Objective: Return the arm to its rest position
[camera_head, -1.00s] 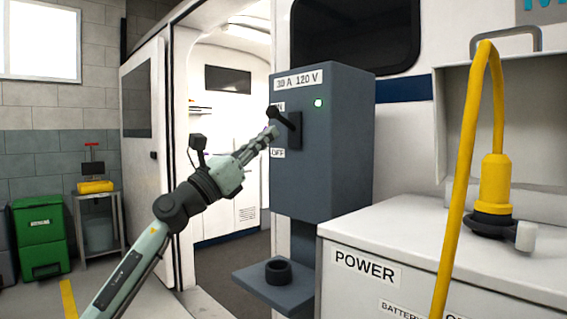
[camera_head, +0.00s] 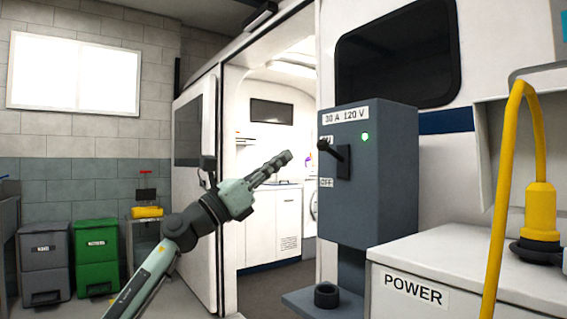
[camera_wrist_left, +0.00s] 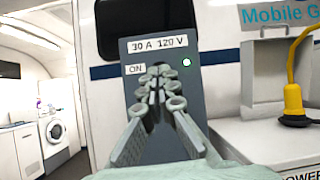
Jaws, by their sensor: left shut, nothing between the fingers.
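My left arm comes in from the lower left in the head view, and its gripper (camera_head: 285,158) is shut and empty. It points up and to the right in front of the open van doorway, apart from the grey power box. The grey box (camera_head: 385,205) is labelled "30 A 120 V", with a black lever (camera_head: 335,152) tilted up toward the ON label and a lit green light (camera_head: 365,136). In the left wrist view the gripper (camera_wrist_left: 160,75) covers the middle of the box (camera_wrist_left: 185,140), hiding the lever. My right gripper is not in view.
A white cabinet marked POWER (camera_head: 450,260) with a yellow plug and cable (camera_head: 541,205) stands at the right. A shelf with a black ring (camera_head: 326,295) juts out below the box. Grey (camera_head: 45,262) and green (camera_head: 97,255) bins stand at the left. The doorway floor looks clear.

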